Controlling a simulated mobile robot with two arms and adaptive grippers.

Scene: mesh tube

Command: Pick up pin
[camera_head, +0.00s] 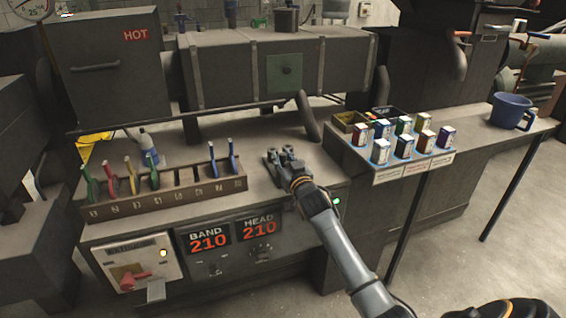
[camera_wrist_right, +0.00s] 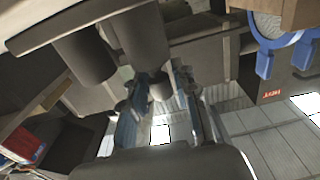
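I cannot single out a pin with certainty in either view. My right gripper (camera_head: 280,158) is over the machine's bench top, just right of the wooden rack. Its two fingers stand apart, and a gap shows between them. In the right wrist view the gripper (camera_wrist_right: 163,120) also shows spread fingers, with bright floor visible between them. Grey cylindrical parts (camera_wrist_right: 145,45) sit close to the fingers there, and I cannot tell whether they touch. My left gripper is not in view.
A wooden rack (camera_head: 165,201) holds several coloured tools left of the gripper. Small coloured boxes (camera_head: 381,151) and a blue mug (camera_head: 511,112) stand on the right bench. The machine (camera_head: 280,70) blocks the back.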

